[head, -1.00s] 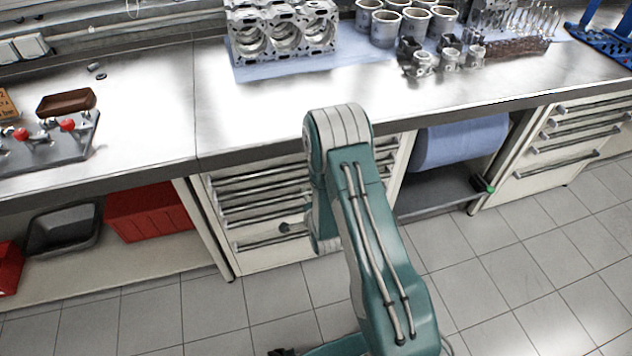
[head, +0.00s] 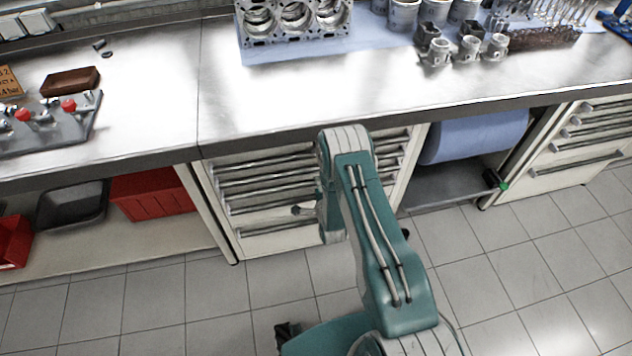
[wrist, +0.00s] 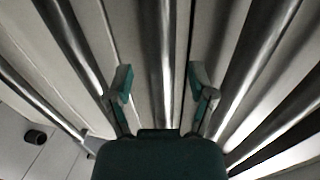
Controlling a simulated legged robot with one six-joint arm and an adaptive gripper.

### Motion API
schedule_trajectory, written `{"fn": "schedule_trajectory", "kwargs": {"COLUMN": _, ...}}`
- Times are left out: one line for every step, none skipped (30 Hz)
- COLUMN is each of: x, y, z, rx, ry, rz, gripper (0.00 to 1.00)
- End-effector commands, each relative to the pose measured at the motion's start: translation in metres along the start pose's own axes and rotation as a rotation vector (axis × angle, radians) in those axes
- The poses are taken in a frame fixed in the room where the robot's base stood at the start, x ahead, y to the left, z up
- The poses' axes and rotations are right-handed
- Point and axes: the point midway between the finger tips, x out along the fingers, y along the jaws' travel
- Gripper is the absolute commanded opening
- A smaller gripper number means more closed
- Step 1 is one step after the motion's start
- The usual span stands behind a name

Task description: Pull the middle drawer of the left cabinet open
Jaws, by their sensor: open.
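The left cabinet (head: 228,222) stands under the bench, with several pale drawers that have long metal bar handles. All its drawers look shut; my arm covers part of their right side. My gripper (wrist: 160,85) is open in the wrist view, its two green-grey fingers spread towards the drawer fronts. One drawer handle (wrist: 155,45) runs between the fingers in that view; I cannot tell whether it is within their reach or touching. In the head view only a small part of my gripper (head: 304,209) shows, in front of the lower drawers.
The steel bench top (head: 290,95) overhangs the cabinet, with an engine block (head: 295,20) on it. A red bin (head: 150,194) is on the shelf to the left. A blue roll (head: 475,137) hangs to the right. Tiled floor (head: 215,300) in front is clear.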

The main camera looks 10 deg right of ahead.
Motion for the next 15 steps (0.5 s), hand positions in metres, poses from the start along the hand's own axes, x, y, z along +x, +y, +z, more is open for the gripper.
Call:
{"fn": "schedule_trajectory", "kwargs": {"x": 0.007, "y": 0.0, "z": 0.001, "rx": -0.001, "ry": 0.0, "rz": -0.001, "gripper": 0.71}}
{"fn": "schedule_trajectory", "kwargs": {"x": 0.01, "y": 0.0, "z": 0.001, "rx": -0.002, "ry": -0.001, "rz": -0.001, "gripper": 0.71}}
{"fn": "schedule_trajectory", "kwargs": {"x": 0.014, "y": 0.0, "z": 0.002, "rx": -0.002, "ry": -0.001, "rz": -0.001, "gripper": 0.71}}
{"fn": "schedule_trajectory", "kwargs": {"x": 0.017, "y": 0.0, "z": 0.002, "rx": -0.002, "ry": -0.001, "rz": 0.0, "gripper": 0.71}}
{"fn": "schedule_trajectory", "kwargs": {"x": 0.019, "y": 0.0, "z": 0.002, "rx": -0.003, "ry": -0.001, "rz": 0.0, "gripper": 0.71}}
{"fn": "schedule_trajectory", "kwargs": {"x": 0.02, "y": 0.001, "z": 0.002, "rx": -0.003, "ry": -0.001, "rz": 0.001, "gripper": 0.71}}
{"fn": "schedule_trajectory", "kwargs": {"x": 0.021, "y": 0.001, "z": 0.002, "rx": -0.003, "ry": -0.001, "rz": 0.001, "gripper": 0.71}}
{"fn": "schedule_trajectory", "kwargs": {"x": 0.022, "y": 0.0, "z": 0.002, "rx": -0.003, "ry": -0.001, "rz": 0.001, "gripper": 0.71}}
{"fn": "schedule_trajectory", "kwargs": {"x": 0.023, "y": 0.0, "z": 0.002, "rx": -0.003, "ry": -0.001, "rz": 0.001, "gripper": 0.71}}
{"fn": "schedule_trajectory", "kwargs": {"x": 0.023, "y": 0.0, "z": 0.002, "rx": -0.003, "ry": -0.001, "rz": 0.001, "gripper": 0.71}}
{"fn": "schedule_trajectory", "kwargs": {"x": 0.023, "y": 0.0, "z": 0.002, "rx": -0.003, "ry": -0.001, "rz": 0.001, "gripper": 0.71}}
{"fn": "schedule_trajectory", "kwargs": {"x": 0.023, "y": 0.0, "z": 0.002, "rx": -0.003, "ry": -0.001, "rz": 0.001, "gripper": 0.71}}
{"fn": "schedule_trajectory", "kwargs": {"x": 0.023, "y": 0.0, "z": 0.002, "rx": -0.003, "ry": -0.001, "rz": 0.001, "gripper": 0.71}}
{"fn": "schedule_trajectory", "kwargs": {"x": 0.023, "y": 0.0, "z": 0.002, "rx": -0.003, "ry": -0.001, "rz": 0.001, "gripper": 0.71}}
{"fn": "schedule_trajectory", "kwargs": {"x": 0.023, "y": 0.0, "z": 0.002, "rx": -0.003, "ry": -0.001, "rz": 0.001, "gripper": 0.71}}
